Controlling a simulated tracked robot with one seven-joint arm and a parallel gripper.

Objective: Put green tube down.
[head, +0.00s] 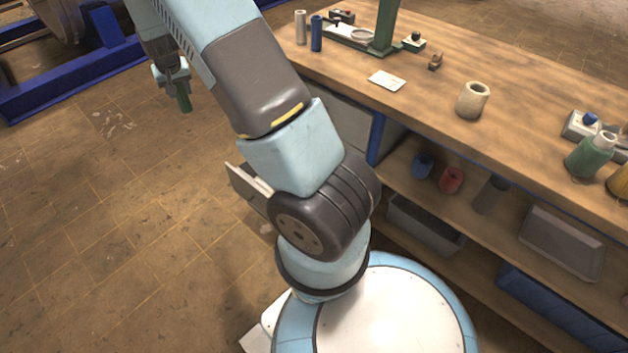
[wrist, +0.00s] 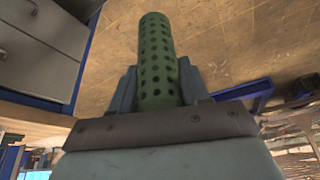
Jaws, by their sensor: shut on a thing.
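The green tube (wrist: 155,40) is perforated with rows of holes and sits between the fingers of my gripper (wrist: 160,85) in the wrist view. The fingers are shut on its lower part, and its far end sticks out beyond them. In the head view my gripper (head: 178,82) is at the upper left, out over the floor, away from the bench. The green tube (head: 183,98) points down from it there, clear of any surface. The part of the tube inside the fingers is hidden.
The wooden workbench (head: 445,110) at the right bears a white tube (head: 301,27), a blue tube (head: 316,34), a white card (head: 387,81), a beige roll (head: 472,100) and a green spool (head: 590,155). Its middle top has clear room. A blue frame (head: 75,80) stands at left.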

